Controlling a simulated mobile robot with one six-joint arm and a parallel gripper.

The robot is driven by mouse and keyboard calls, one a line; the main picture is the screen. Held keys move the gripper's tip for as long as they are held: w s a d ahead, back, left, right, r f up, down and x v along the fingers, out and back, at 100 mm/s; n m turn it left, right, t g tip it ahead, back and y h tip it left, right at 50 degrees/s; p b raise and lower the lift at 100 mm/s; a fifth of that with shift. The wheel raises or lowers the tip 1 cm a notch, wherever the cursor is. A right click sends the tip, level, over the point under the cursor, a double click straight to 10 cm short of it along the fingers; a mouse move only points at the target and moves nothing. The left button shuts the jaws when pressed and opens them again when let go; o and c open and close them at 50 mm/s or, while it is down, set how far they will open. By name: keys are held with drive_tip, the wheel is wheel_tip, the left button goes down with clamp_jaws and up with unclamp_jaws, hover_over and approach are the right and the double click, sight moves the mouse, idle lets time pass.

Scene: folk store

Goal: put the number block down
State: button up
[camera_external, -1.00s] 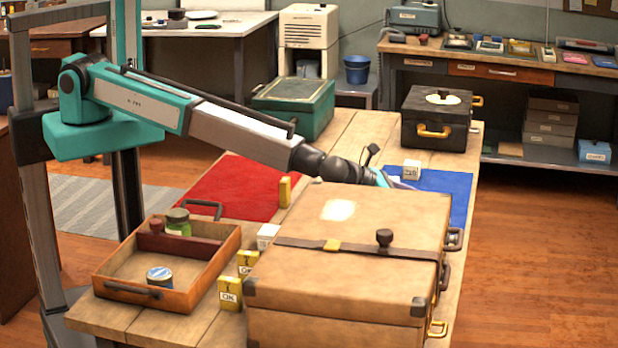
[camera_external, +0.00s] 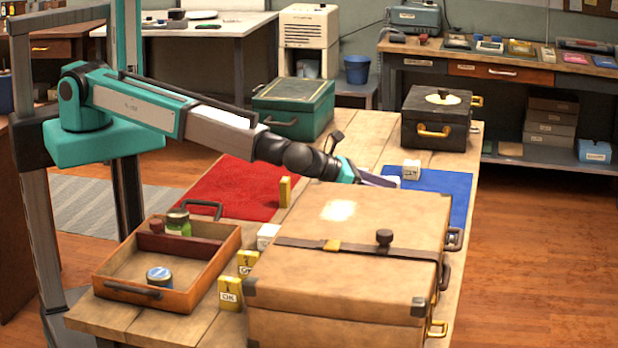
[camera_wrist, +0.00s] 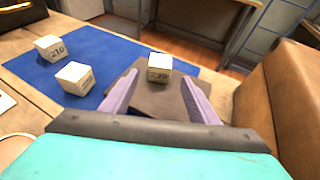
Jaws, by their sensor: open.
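A white number block (camera_wrist: 159,67) with dark digits stands on the blue mat (camera_wrist: 120,50) in the wrist view, just beyond and between my fingertips. My gripper (camera_wrist: 160,100) is open, with its two purple fingers apart and not touching that block. Two more white number blocks, one (camera_wrist: 50,48) farther off and one (camera_wrist: 75,78) nearer, are on the mat to the left. In the external view my gripper (camera_external: 376,180) is low behind the tan case, near the blue mat (camera_external: 445,187). A white block (camera_external: 411,170) stands on the mat just beyond it; the case hides part of the mat.
The large tan case (camera_external: 350,250) stands close to the right of my gripper in the wrist view (camera_wrist: 280,95). A black case (camera_external: 436,120) stands behind the blue mat.

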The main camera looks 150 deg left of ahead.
drive_tip(key=shift+v, duration=0.8)
